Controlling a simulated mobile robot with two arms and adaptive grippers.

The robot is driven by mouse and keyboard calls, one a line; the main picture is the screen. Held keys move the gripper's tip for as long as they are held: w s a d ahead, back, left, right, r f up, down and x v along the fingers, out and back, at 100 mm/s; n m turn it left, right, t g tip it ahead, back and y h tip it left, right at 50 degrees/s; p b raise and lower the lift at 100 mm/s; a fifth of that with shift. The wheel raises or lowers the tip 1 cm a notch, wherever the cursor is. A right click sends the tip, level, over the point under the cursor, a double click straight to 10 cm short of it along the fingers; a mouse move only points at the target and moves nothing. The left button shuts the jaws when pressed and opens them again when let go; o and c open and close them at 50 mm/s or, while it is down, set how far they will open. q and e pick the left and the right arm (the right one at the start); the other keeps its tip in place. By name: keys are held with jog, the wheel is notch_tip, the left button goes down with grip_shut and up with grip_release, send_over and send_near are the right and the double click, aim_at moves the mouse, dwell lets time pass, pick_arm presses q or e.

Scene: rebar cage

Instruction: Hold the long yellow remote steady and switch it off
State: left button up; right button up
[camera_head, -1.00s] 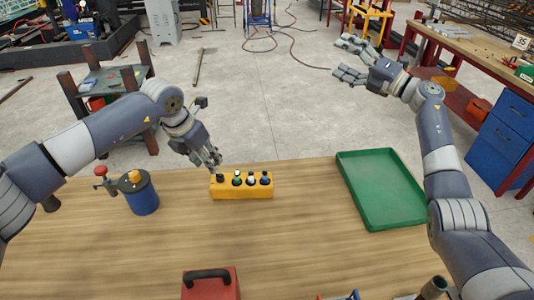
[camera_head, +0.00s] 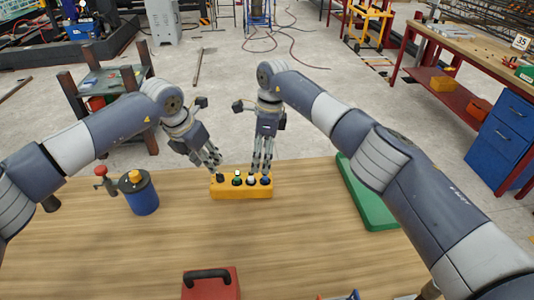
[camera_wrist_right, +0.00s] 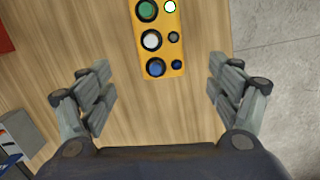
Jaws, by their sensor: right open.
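The long yellow remote (camera_head: 240,191) lies on the wooden table with a row of dark, green, white and blue buttons. In the right wrist view the remote (camera_wrist_right: 161,55) shows large green, white and blue buttons with small round lamps beside them. The lamp beside the green button (camera_wrist_right: 147,9) is bright white with a green rim. My left gripper (camera_head: 215,163) is at the remote's left end; whether its fingers close on it is unclear. My right gripper (camera_head: 262,168) is over the remote's right end, open, its fingers (camera_wrist_right: 162,90) apart on either side.
A blue can with a yellow top (camera_head: 141,195) and a red-knobbed lever (camera_head: 101,172) stand at the left. A green tray (camera_head: 367,204) is at the right, partly behind my right arm. A red case with a black handle (camera_head: 211,286) is at the front edge.

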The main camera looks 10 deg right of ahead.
aim_at(267, 181)
jog(key=shift+s+d+f+n+h, duration=0.1)
jog(key=shift+d+f+n+h, duration=0.1)
jog(key=shift+d+h, duration=0.2)
jog(key=shift+s+d+f+n+h, duration=0.1)
jog(key=shift+d+n+h, duration=0.1)
jog(key=shift+d+h, duration=0.2)
notch_tip(267, 181, down, 10)
jog(key=shift+w+f, duration=0.1)
